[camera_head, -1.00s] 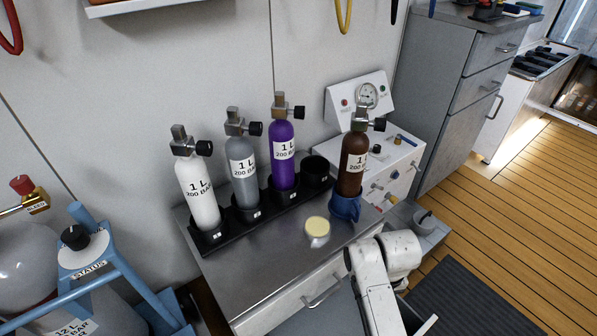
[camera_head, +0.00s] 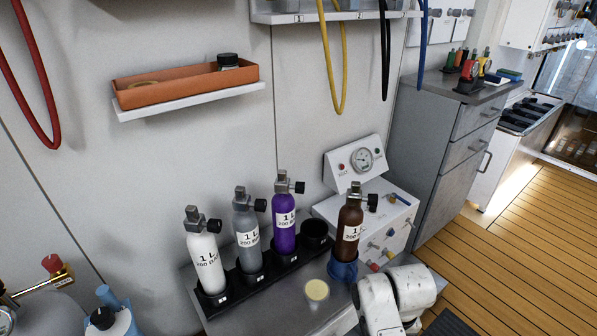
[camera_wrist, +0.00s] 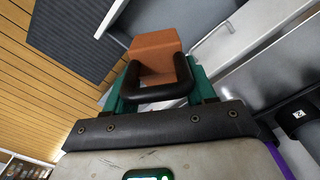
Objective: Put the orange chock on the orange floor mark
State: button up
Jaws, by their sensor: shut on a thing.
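The orange chock (camera_wrist: 155,45) is a block at the top middle of the wrist view. My gripper (camera_wrist: 157,78), with green fingers, is shut on it. A black curved bar crosses the near side of the chock, and the lower part of the block is hidden behind it. Wooden floor and a dark grey mat show beyond the gripper, and the chock appears held above the floor. In the head view only part of my white arm shows at the bottom; gripper and chock are out of sight there. The orange floor mark is in neither view now.
A metal bench (camera_head: 290,312) carries several small cylinders in a black rack and a brown cylinder (camera_head: 349,230) in a blue holder. A gauge panel (camera_head: 362,165) and grey cabinet (camera_head: 440,150) stand behind. Wooden floor (camera_head: 500,235) is open at right; a dark mat (camera_wrist: 75,38) lies on it.

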jog(key=s+r+p, duration=0.2)
jog(key=r+p, duration=0.6)
jog(key=s+r+p, duration=0.3)
jog(key=r+p, duration=0.5)
jog(key=shift+s, duration=0.15)
jog(key=shift+f, duration=0.1)
